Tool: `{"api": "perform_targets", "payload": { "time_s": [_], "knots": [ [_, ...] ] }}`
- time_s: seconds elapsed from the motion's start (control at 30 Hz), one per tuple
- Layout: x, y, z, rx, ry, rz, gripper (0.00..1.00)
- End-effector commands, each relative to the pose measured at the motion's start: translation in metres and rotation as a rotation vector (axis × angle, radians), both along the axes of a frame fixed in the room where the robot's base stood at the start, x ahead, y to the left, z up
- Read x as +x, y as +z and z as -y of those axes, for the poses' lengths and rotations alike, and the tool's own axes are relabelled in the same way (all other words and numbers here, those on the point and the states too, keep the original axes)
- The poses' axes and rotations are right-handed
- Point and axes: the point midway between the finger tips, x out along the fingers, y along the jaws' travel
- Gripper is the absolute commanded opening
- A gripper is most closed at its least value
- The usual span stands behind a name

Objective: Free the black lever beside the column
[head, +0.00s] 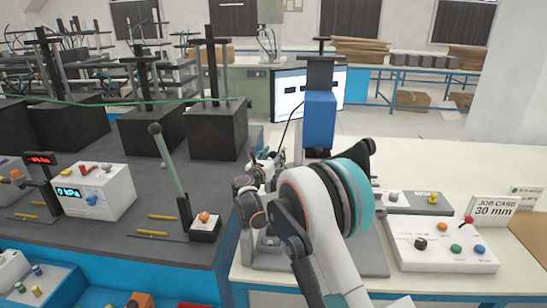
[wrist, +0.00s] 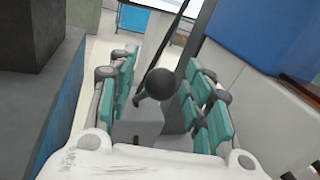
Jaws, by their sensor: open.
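In the wrist view, a black ball knob (wrist: 160,83) shows between my open fingers, with a gap to the teal pads on both sides. A thin dark rod runs up and right behind it; how the two join is unclear. I take this for the black lever. My gripper (wrist: 160,95) holds nothing. In the head view, my gripper (head: 267,168) is small, left of the machine's column with its blue head (head: 320,120), and the knob cannot be made out there. The blue head (wrist: 270,35) is at the upper right of the wrist view.
A grey-green lever (head: 169,165) stands on the dark bench at left, near a white 0 kPa box (head: 98,192). A white button panel (head: 440,243) and a 30 mm job card (head: 497,209) are at right. A dark block (wrist: 25,35) rises left in the wrist view.

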Motion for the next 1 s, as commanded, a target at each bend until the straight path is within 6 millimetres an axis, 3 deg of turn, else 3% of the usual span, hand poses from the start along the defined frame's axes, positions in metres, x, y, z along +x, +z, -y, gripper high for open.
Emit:
{"api": "perform_targets", "payload": {
  "time_s": [0.2, 0.4, 1.0],
  "knots": [
    [0.0001, 0.0002, -0.0001, 0.0, 0.0, 0.0, 0.45],
    [0.0, 0.0002, -0.0002, 0.0, 0.0, 0.0, 0.0],
    [0.0063, 0.0083, -0.0004, 0.005, 0.0, -0.089, 0.0]
  ]
}}
